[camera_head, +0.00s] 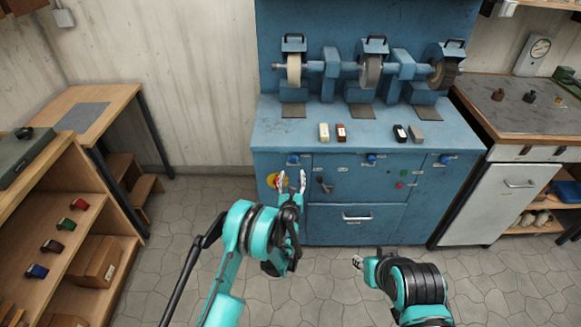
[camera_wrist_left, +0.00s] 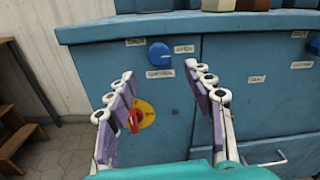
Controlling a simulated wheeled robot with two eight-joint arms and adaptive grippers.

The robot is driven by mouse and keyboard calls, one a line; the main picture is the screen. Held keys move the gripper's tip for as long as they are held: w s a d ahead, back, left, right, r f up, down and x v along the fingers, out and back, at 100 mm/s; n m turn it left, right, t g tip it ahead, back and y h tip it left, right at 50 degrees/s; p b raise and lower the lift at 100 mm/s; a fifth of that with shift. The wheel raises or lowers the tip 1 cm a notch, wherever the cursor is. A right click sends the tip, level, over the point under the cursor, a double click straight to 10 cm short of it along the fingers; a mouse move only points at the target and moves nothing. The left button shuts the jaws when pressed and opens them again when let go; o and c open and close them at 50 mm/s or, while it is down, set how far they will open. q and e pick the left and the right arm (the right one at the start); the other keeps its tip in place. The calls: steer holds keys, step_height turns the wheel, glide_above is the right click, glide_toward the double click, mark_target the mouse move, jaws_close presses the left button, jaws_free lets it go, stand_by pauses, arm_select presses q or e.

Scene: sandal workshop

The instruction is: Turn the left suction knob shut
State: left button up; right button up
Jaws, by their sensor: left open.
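The left suction knob (camera_head: 293,159) is a blue knob near the top left of the blue machine's front. In the left wrist view the knob (camera_wrist_left: 160,52) sits between a label on its left and an "OPEN" label on its right, with a "SUCTION" label below. I cannot tell which way it is turned. My left gripper (camera_head: 292,178) is open and empty just in front of the panel, below the knob. In the left wrist view its fingers (camera_wrist_left: 160,82) are spread on either side, with the knob beyond and above the tips. My right gripper (camera_head: 358,262) hangs low over the floor.
A red-and-yellow switch (camera_wrist_left: 146,115) lies just below the knob, partly behind a left finger. A black lever (camera_head: 323,185) and a middle blue knob (camera_head: 371,157) are to the right. The drawer handle (camera_head: 356,216) sticks out below. Floor in front is clear.

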mark_target(293, 161)
arm_select(q)
steer(key=w+b, duration=0.2)
steer(key=w, duration=0.4)
steer(key=shift+w+f, duration=0.1)
steer(key=shift+w, duration=0.1)
steer(key=shift+w+d, duration=0.1)
steer(key=shift+w, duration=0.3)
steer(key=c, duration=1.2)
